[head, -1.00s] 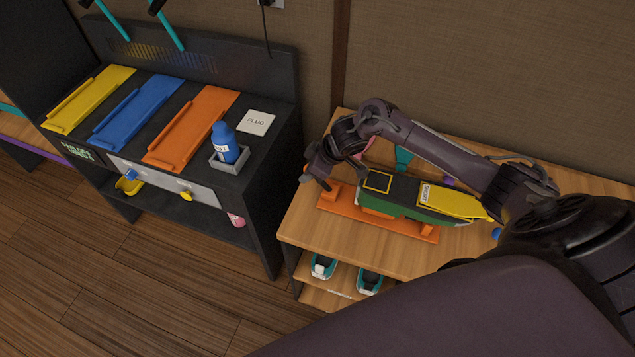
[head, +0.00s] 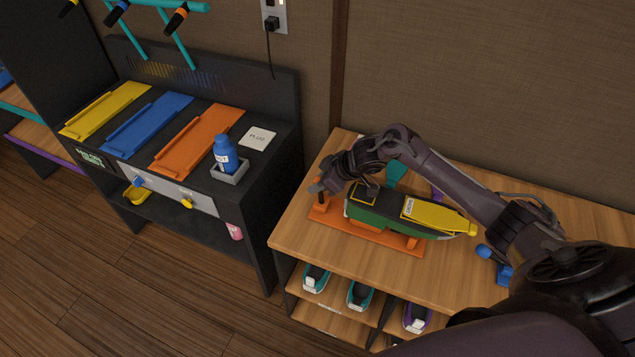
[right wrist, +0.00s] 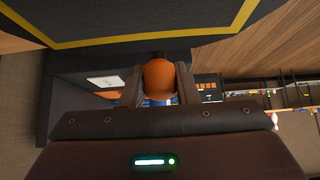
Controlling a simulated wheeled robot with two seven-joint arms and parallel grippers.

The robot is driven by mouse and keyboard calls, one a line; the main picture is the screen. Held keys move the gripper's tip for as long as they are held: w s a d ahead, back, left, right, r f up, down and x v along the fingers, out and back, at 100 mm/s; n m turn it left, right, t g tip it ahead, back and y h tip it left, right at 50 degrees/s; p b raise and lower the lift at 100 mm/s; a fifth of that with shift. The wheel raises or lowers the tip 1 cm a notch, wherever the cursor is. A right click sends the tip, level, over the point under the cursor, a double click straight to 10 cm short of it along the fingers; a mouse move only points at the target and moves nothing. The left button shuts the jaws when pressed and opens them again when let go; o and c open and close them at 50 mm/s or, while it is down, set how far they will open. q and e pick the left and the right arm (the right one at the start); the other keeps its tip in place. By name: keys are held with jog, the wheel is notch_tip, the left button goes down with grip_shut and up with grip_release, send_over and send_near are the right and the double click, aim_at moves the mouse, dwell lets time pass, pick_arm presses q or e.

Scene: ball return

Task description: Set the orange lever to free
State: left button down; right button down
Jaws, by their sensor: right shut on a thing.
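The orange lever shows as a rounded orange knob (right wrist: 159,78) between my fingers in the right wrist view. In the head view it is mostly hidden by the gripper. My right gripper (head: 318,188) is shut on it, at the left end of an orange base (head: 365,234) on the wooden table. It also shows in the right wrist view (right wrist: 160,88). A green and black device with a yellow part (head: 436,213) sits on that base, beside the gripper. I cannot read the lever's setting. My left gripper is not in view.
A dark bench (head: 262,190) to the left carries yellow, blue and orange sloped panels and a blue bottle (head: 225,155) in a grey tray. Teal and purple items sit on shelves under the wooden table (head: 300,250). A blue object (head: 503,272) lies right of the device.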

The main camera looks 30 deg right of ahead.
jog(key=shift+s+d+f, duration=0.1)
jog(key=shift+s+d, duration=0.15)
jog(key=shift+d, duration=0.15)
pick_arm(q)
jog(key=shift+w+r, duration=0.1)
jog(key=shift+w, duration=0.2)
pick_arm(e)
jog(key=shift+s+f, duration=0.1)
jog(key=c, duration=1.5)
grip_release()
jog(key=o, duration=0.4)
jog(key=shift+d, duration=0.1)
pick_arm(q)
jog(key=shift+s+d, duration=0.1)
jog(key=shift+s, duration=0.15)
